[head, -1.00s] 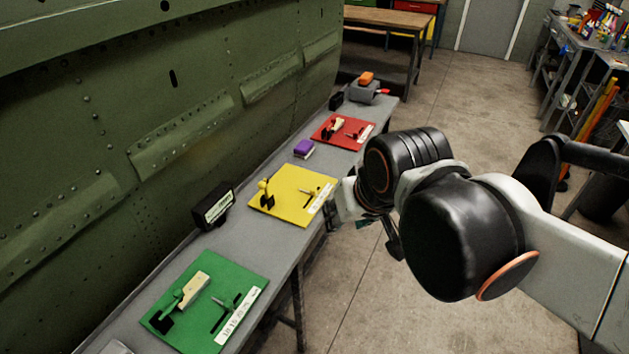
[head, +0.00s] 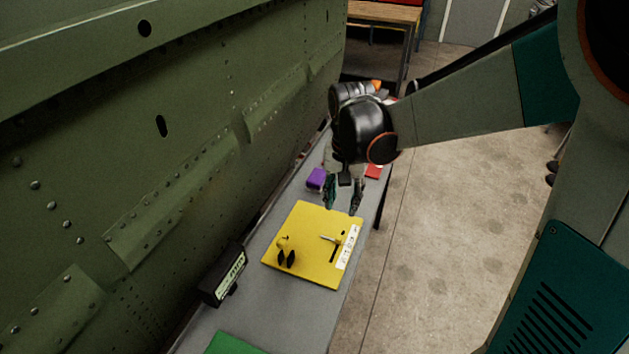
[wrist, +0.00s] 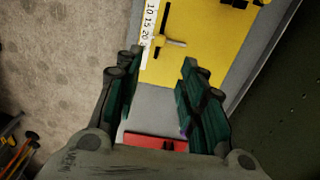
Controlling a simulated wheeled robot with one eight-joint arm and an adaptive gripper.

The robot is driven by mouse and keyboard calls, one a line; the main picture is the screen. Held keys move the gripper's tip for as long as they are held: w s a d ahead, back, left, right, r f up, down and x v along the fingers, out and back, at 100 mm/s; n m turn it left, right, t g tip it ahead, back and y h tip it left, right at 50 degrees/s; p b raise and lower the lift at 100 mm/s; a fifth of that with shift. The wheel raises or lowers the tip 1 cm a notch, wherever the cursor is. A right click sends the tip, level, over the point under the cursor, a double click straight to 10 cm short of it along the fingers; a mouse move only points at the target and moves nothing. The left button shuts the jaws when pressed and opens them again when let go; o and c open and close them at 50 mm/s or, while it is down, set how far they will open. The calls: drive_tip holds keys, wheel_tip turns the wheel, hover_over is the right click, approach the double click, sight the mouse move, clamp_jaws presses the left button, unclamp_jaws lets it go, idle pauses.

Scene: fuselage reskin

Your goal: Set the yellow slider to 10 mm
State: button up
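The yellow board (head: 305,266) lies on the grey bench. It bears a slider with a pale peg-like handle (head: 331,239) in a dark slot, beside a white scale strip (head: 348,247). In the wrist view the slider handle (wrist: 173,43) points sideways from its slot, and the strip (wrist: 149,32) shows 10, 15 and 20. The slider's exact setting is too small to read. My gripper (head: 343,211) hangs over the board's far edge, fingers down. In the wrist view its two green fingers (wrist: 157,95) are spread with nothing between them, apart from the handle.
A black display box (head: 225,274) stands left of the yellow board. A purple block (head: 316,179) and a red board (head: 374,171) lie beyond it; a green board (head: 236,345) lies nearer. The green riveted fuselage wall (head: 130,170) borders the bench on the left.

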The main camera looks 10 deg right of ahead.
sight(339, 237)
wheel_tip(339, 237, down, 14)
drive_tip(key=b, duration=0.5)
drive_tip(key=shift+c, duration=0.3)
clamp_jaws()
